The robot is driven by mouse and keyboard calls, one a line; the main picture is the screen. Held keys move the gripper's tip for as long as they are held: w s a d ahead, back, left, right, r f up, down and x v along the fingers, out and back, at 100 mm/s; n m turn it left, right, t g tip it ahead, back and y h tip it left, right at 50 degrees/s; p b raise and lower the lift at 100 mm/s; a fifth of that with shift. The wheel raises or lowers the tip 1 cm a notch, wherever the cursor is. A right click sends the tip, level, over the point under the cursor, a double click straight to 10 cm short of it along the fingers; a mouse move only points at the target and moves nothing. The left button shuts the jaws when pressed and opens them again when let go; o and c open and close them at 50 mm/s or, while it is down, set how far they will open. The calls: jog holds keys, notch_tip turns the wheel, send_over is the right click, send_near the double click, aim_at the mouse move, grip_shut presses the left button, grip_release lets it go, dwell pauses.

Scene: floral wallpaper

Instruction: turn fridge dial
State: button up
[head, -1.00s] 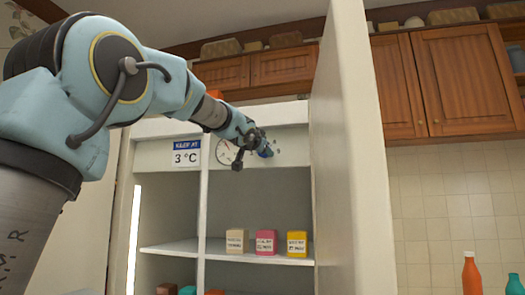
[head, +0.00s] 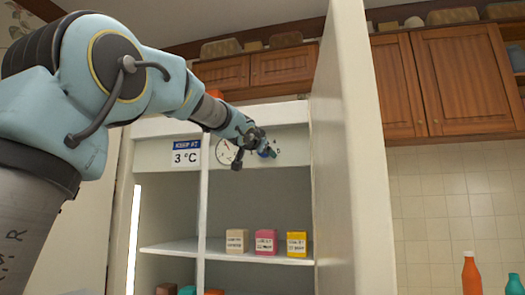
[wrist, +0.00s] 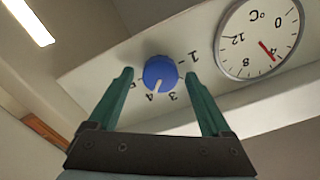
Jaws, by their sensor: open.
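The fridge dial is a round blue knob (wrist: 160,73) with a white pointer line, on the pale panel at the top of the fridge. In the wrist view the panel appears upside down, and the line points near the printed 4. My gripper (wrist: 157,77) is open, with one green finger on each side of the knob; I cannot tell whether either touches it. The right finger covers part of the scale. In the head view my gripper (head: 266,148) is at the panel and partly hides the knob.
A round gauge (wrist: 260,40) beside the knob has its red needle near 4. A "keep at 3 °C" sign (head: 186,153) is left of it. The fridge door (head: 347,170) stands open on the right. Cartons, including a pink one (head: 266,243), stand on the shelf below.

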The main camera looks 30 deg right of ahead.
jog(key=b+v, duration=0.1)
jog(key=v, duration=0.9)
jog(key=shift+s+a+b, duration=0.3)
jog(key=shift+f, duration=0.1)
jog(key=w+a+f+n+g+y, duration=0.1)
jog(key=w+a+f+n+y, duration=0.15)
jog(key=a+f, duration=0.6)
jog(key=w+a+f+n+g+y, duration=0.2)
jog(key=a+f+y, duration=0.15)
jog(key=f, duration=1.05)
jog(key=w+a+f+n+g+y, duration=0.1)
jog(key=w+a+f+n+y, duration=0.15)
jog(key=a+f, duration=0.7)
jog(key=s+a+f+n+g+y, duration=0.1)
jog(key=s+a+f+n+g, duration=0.1)
jog(key=s+a+f, duration=0.3)
jog(key=s+a+f+n+g+y, duration=0.1)
jog(key=s+a+f, duration=0.4)
jog(key=f, duration=0.6)
jog(key=s+a+f+n+g+y, duration=0.1)
jog(key=s+a+f+n+g, duration=0.2)
jog(key=s+a+f, duration=0.3)
notch_tip(320, 180, down, 3)
jog(key=s+g, duration=0.1)
jog(key=s, duration=0.1)
jog(key=shift+s+g, duration=0.3)
jog(key=shift+s, duration=0.05)
jog(key=shift+r+y, duration=0.15)
jog(key=shift+y, duration=0.1)
